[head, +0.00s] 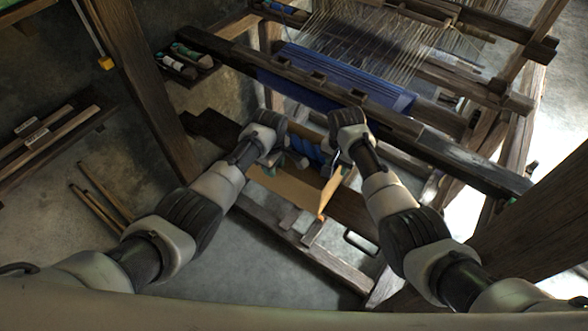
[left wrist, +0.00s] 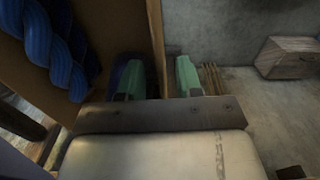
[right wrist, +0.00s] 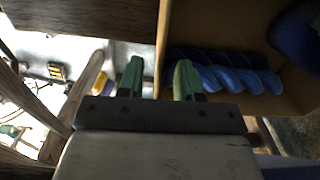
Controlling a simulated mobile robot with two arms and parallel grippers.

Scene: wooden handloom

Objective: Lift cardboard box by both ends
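The cardboard box (head: 284,189) holds blue twisted yarn and sits low in front of the loom, between my two grippers in the head view. The blue yarn also shows in the left wrist view (left wrist: 52,45) and the right wrist view (right wrist: 225,80). My left gripper (left wrist: 158,78) is open, with one green finger inside the box and one outside its end wall (left wrist: 156,35). My right gripper (right wrist: 159,80) is open and straddles the opposite wall (right wrist: 162,40) the same way. Gaps show beside both walls. In the head view the arms partly hide the box.
The wooden loom (head: 440,165) with blue cloth (head: 345,85) stands just beyond the box. A wooden post (head: 140,75) rises at left. A small tray of spools (head: 185,65) is at upper left. Loose sticks (head: 100,200) lie on the floor at left.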

